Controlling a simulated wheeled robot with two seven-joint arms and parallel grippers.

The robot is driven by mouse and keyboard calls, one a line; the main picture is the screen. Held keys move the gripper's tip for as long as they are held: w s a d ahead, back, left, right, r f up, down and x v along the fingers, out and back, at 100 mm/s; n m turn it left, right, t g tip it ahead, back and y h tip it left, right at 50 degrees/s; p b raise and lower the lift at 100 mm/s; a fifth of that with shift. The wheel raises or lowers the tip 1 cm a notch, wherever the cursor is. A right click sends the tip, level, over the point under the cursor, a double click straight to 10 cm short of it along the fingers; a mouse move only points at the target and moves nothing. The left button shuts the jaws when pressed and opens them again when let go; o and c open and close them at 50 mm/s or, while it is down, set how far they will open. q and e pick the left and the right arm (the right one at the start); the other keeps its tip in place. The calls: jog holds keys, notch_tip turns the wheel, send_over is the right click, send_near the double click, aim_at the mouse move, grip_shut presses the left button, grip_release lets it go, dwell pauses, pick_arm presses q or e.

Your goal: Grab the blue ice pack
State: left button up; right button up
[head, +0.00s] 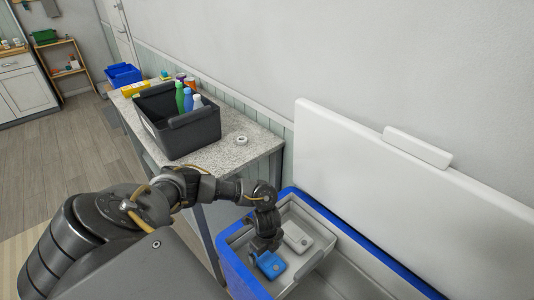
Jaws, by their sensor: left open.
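The blue ice pack (271,264) lies in the grey inner tray of the blue cooler (237,276), at the lower middle of the head view. A white ice pack (297,237) lies beside it in the same tray, a little behind and to the right. My left gripper (262,250) points down into the tray, open, right at the upper left edge of the blue ice pack. The gripper hides part of that edge, and I cannot tell whether it touches the pack. My right gripper is not in view.
The cooler's white lid (390,180) stands open against the wall. A speckled counter (232,152) to the left holds a black bin (178,125) with several bottles and a white tape roll (242,139). A blue crate (123,75) stands farther back. Open wooden floor lies at left.

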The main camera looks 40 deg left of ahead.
aim_at(267, 258)
pick_arm(q)
jog(key=shift+f, duration=2.9)
jog(key=shift+c, duration=0.3)
jog(key=c, duration=1.2)
